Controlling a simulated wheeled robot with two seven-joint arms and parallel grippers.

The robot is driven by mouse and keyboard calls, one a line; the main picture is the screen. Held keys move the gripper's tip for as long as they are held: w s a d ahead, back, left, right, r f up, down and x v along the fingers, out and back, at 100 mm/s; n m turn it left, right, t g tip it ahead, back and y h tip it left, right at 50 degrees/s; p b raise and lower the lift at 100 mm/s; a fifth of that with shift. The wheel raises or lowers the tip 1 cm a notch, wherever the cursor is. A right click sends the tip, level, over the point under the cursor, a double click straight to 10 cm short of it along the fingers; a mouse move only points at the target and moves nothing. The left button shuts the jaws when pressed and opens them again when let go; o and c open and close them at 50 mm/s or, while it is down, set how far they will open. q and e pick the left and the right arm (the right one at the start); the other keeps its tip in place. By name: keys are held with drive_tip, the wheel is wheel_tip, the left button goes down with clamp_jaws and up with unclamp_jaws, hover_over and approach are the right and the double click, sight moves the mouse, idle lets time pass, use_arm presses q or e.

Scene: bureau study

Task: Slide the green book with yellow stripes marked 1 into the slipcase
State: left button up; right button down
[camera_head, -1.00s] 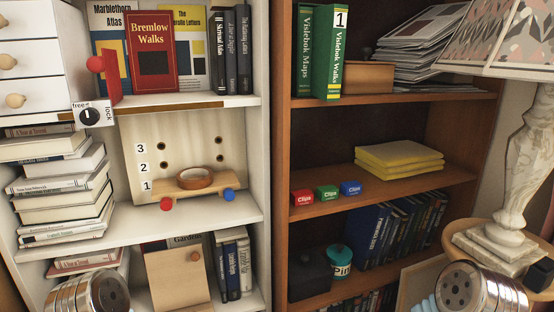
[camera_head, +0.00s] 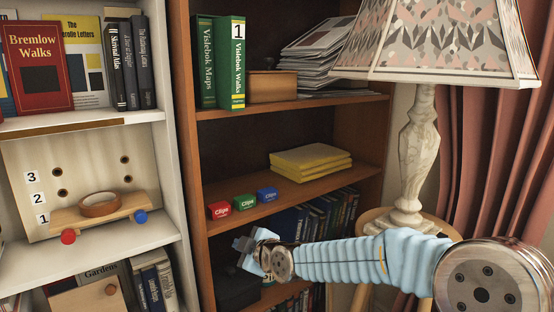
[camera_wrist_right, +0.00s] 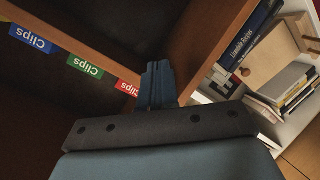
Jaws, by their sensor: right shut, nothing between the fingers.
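The green book with yellow stripes marked 1 (camera_head: 232,65), titled Vislebok Walks, stands upright on the top shelf of the brown bookcase, beside a green Vislebok Maps volume (camera_head: 205,62). I cannot identify the slipcase with certainty. My right gripper (camera_head: 243,248) is shut and empty, low in front of the brown bookcase, below the clip boxes and well below the green book. Its closed fingers (camera_wrist_right: 159,84) also show in the right wrist view. My left gripper is not in view.
Red (camera_head: 219,210), green (camera_head: 243,202) and blue (camera_head: 267,194) clip boxes line the middle shelf edge near yellow pads (camera_head: 310,162). A wooden box (camera_head: 272,87) stands right of the green book. A lamp (camera_head: 410,150) stands at right. The white bookcase (camera_head: 140,240) is at left.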

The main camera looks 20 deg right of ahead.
drive_tip(key=s+d+r+n+t+y, duration=0.1)
drive_tip(key=s+r+n+t, duration=0.15)
drive_tip(key=r, duration=0.85)
drive_tip(key=s+d+r+n+t, duration=0.1)
drive_tip(key=r+n+t, duration=0.15)
drive_tip(key=r, duration=0.95)
drive_tip(key=n+t+y, duration=0.1)
drive_tip(key=n+t, duration=0.1)
drive_tip(key=n, duration=0.1)
approach(238, 76)
drive_tip(key=shift+w+a+r+p, duration=0.15)
drive_tip(key=shift+w+r+p, duration=0.25)
drive_tip(key=shift+w+r, duration=0.15)
drive_tip(key=shift+w+a+r+p, duration=0.15)
drive_tip(key=shift+w+r+p, duration=0.3)
drive_tip(key=shift+w, duration=0.15)
drive_tip(key=shift+w+a+p, duration=0.25)
drive_tip(key=shift+w, duration=0.4)
drive_tip(key=shift+w+a+p, duration=0.25)
drive_tip(key=shift+w, duration=0.35)
